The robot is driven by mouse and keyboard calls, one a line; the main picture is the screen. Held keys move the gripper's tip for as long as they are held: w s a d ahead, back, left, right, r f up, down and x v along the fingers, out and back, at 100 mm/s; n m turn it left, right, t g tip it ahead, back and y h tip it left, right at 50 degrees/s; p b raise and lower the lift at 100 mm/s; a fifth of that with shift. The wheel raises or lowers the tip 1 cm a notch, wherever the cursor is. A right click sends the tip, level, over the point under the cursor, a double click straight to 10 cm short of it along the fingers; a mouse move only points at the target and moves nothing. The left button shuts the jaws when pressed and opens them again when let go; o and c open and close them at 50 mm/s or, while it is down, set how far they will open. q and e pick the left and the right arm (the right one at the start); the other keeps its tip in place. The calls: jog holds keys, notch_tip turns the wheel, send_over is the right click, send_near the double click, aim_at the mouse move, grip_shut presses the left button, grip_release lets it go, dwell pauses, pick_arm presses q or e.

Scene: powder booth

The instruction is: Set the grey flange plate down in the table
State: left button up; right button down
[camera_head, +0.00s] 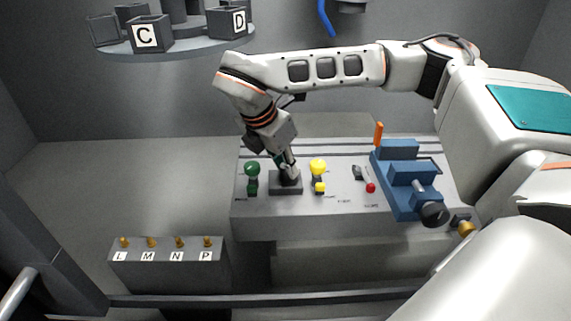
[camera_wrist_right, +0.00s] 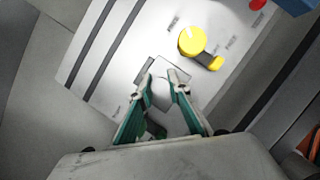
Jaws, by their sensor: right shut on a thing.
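The grey flange plate (camera_head: 286,188) is a dark grey square plate with an upright grip part in its middle. My right gripper (camera_head: 288,174) reaches down over it and is shut on that grip part. The right wrist view shows its green-backed fingers (camera_wrist_right: 161,88) around a pale grey rounded piece, with the plate's edge (camera_wrist_right: 178,72) beyond. The plate is at or just above the top of the grey slotted table (camera_head: 340,222); I cannot tell whether it touches. My left gripper is not in view.
A green knobbed piece (camera_head: 251,170) stands left of the plate, a yellow one (camera_head: 318,168) close on its right. A rack labelled L, M, N, P (camera_head: 168,268) stands front left.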

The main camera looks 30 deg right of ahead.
jog(key=c, duration=1.8)
grip_release()
jog(key=v, duration=1.2)
jog(key=shift+s, duration=0.1)
